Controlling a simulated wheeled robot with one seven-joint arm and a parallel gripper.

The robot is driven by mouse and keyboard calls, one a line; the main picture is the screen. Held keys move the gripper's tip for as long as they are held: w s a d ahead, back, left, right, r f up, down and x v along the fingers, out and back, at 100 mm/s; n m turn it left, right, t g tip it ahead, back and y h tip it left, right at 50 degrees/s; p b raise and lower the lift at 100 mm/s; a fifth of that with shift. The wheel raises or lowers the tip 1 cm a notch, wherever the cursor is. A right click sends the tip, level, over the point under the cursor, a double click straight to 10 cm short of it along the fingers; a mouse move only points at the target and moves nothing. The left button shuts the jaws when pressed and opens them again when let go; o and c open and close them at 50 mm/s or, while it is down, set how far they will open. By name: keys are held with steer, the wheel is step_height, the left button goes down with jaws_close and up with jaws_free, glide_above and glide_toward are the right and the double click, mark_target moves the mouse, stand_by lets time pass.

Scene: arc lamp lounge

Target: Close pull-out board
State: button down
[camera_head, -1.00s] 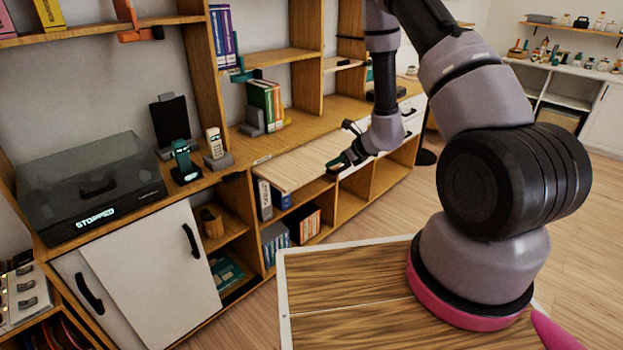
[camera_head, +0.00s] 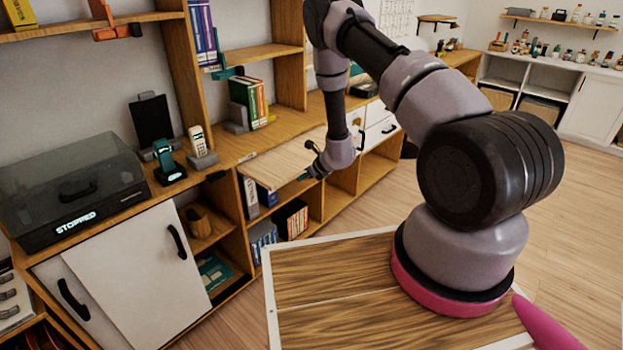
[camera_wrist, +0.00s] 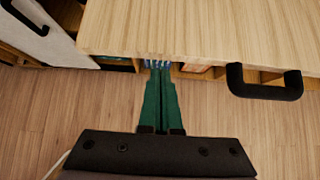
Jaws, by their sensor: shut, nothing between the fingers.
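The pull-out board (camera_head: 283,163) is a pale wood slab sticking out of the shelf unit below the counter top. In the wrist view the board (camera_wrist: 190,28) fills the upper part, with its front edge across the picture. A black bar handle (camera_wrist: 264,90) shows at that edge, right of my fingers. My gripper (camera_head: 303,177) is at the board's front edge, and its green fingers (camera_wrist: 158,66) are shut together and empty. The fingertips overlap the front edge in the picture; I cannot tell whether they touch it.
Open compartments with binders (camera_head: 292,217) lie below the board. White drawers (camera_head: 380,132) are to its right. A cordless phone (camera_head: 199,142) and a record player (camera_head: 70,190) stand on the counter at left. Wooden floor (camera_wrist: 70,120) is free before the unit.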

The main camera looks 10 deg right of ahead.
steer(key=shift+w+a, duration=0.35)
steer(key=shift+w, duration=0.2)
